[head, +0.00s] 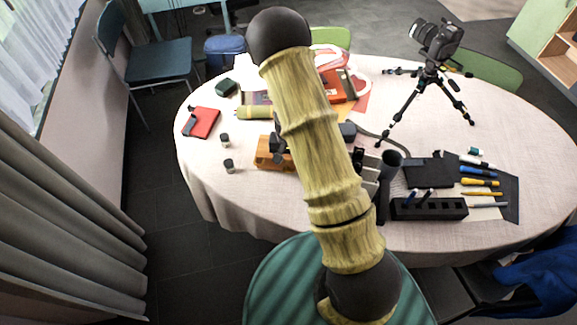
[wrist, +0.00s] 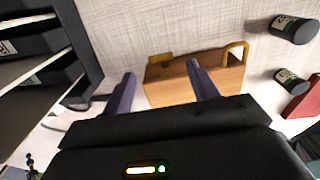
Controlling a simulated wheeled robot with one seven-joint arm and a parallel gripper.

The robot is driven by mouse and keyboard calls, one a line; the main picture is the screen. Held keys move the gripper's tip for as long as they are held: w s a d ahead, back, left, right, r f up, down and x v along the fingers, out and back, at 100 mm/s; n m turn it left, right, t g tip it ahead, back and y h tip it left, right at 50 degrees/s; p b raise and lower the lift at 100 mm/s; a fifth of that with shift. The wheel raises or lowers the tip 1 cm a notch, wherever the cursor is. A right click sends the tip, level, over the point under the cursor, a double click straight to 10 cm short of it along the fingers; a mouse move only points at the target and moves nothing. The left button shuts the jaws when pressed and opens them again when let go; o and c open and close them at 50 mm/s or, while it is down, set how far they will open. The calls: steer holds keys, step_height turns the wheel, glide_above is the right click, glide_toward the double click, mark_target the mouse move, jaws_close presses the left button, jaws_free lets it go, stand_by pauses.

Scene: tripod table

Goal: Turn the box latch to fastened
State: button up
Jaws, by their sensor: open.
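A small orange-brown wooden box (head: 268,153) sits on the white-clothed table, partly hidden by my arm in the head view. In the wrist view the box (wrist: 172,88) lies just beyond my gripper. One small brass piece (wrist: 160,59) is at its upper left edge, and a brass loop (wrist: 237,48) stands at its upper right. I cannot tell which is the latch or its turn position. My gripper (wrist: 160,80) is open, its two dark fingers spread in front of the box with nothing between them. The right finger overlaps the box in the picture; contact cannot be told.
Two small dark jars (head: 228,165) and a red notebook (head: 201,122) are left of the box. A black rack (wrist: 40,70) stands left of my gripper in the wrist view. A camera tripod (head: 430,75), a black pen holder (head: 430,208) and pens occupy the table's right side.

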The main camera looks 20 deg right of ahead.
mark_target(288, 171)
step_height(288, 171, down, 5)
stand_by(0.3)
steer(key=c, duration=1)
